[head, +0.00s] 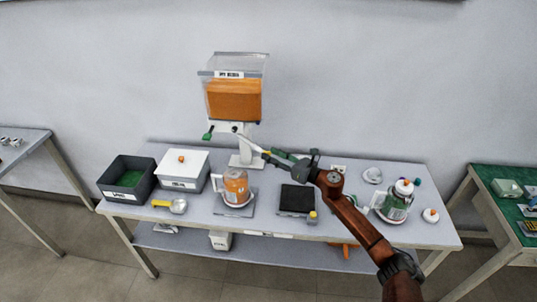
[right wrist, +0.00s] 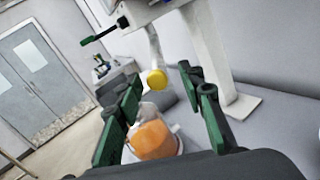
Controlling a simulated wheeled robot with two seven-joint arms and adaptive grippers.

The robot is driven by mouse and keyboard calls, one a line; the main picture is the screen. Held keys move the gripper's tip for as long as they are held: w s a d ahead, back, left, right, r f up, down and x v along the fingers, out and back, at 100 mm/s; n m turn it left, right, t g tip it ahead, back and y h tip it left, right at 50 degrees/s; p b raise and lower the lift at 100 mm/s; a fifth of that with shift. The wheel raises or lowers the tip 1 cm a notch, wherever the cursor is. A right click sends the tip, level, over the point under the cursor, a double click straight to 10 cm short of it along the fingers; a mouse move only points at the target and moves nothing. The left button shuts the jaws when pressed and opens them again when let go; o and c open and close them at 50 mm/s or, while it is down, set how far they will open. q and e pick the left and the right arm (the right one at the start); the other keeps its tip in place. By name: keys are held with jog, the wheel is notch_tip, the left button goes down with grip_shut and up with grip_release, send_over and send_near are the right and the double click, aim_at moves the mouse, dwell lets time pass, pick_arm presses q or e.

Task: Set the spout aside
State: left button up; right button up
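The spout shows in the right wrist view as a pale tube with a yellow end (right wrist: 156,78), below the dispenser. In the head view the pale spout (head: 252,145) slants from the dispenser (head: 235,100) down toward my right gripper (head: 274,155). The dispenser has a clear hopper of orange contents and a green lever (head: 208,135). In the right wrist view my right gripper (right wrist: 161,76) is open, its green fingers apart, with the yellow end between and beyond the fingertips. I cannot tell whether they touch it. My left gripper is not in view.
A jug of orange contents (head: 235,184) stands below the dispenser. A black-topped scale (head: 297,199), a jar with green contents (head: 395,202) and a white saucer (head: 372,175) are to its right. A scoop (head: 177,206), white bin (head: 183,171) and dark bin (head: 115,185) are left.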

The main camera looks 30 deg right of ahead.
jog(key=v, duration=1)
jog(key=shift+s, duration=0.15)
jog(key=shift+d+r, duration=0.1)
